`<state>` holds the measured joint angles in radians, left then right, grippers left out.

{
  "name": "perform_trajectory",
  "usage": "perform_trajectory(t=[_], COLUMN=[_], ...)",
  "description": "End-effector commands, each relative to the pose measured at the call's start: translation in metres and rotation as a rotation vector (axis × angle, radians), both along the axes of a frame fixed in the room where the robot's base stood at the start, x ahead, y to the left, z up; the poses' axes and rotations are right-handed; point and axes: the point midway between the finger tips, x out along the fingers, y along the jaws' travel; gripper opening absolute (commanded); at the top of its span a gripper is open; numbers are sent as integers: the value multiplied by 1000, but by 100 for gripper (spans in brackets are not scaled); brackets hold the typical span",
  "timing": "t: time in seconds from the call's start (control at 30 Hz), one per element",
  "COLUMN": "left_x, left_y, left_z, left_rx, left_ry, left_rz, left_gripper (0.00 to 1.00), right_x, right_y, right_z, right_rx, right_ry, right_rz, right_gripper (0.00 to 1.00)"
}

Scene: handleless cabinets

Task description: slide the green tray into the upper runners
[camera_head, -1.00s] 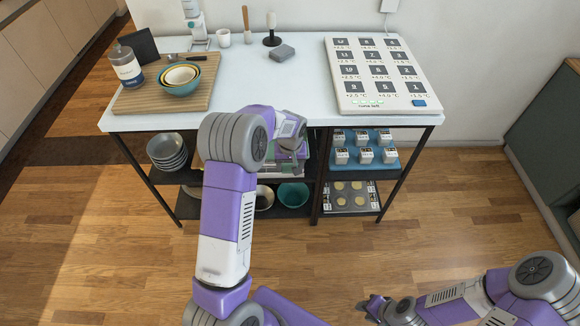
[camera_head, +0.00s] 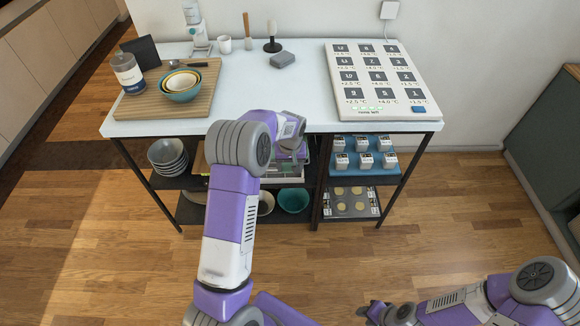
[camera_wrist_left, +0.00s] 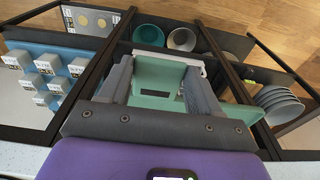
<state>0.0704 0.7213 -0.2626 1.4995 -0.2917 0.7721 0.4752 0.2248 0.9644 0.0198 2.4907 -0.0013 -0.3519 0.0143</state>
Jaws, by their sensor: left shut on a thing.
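The green tray (camera_wrist_left: 158,76) shows in the left wrist view between the fingers of my left gripper (camera_wrist_left: 160,88), which is shut on it. A darker slot shows in its near face, and a pale grey bar runs along its far edge. In the head view, my left gripper (camera_head: 292,152) is at the front of the shelf unit's middle bay, below the tabletop. My arm covers much of the tray there, and I cannot make out the runners or how far in the tray sits. My right gripper (camera_head: 370,308) is low in the head view, away from the unit; its opening is unclear.
The right bay holds a blue tray (camera_head: 378,174) with several white cubes, above a tray with yellow discs (camera_head: 370,210). Grey bowls (camera_head: 168,157) stand at left; a teal bowl (camera_head: 293,200) is on the lower shelf. Black posts (camera_head: 318,180) flank the bay. The front floor is clear.

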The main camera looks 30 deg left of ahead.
Motion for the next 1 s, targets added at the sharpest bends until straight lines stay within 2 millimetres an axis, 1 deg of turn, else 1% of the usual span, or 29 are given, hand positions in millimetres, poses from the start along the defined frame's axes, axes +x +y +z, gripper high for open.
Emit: perform_trajectory(t=[1.0], left_x=[23], left_y=[14], left_z=[1], left_rx=[0], left_ry=[-2], left_rz=[0], left_gripper=[24], right_x=[0], right_y=[0], right_z=[7], right_rx=[0], right_ry=[0], right_rz=[0], right_gripper=[35])
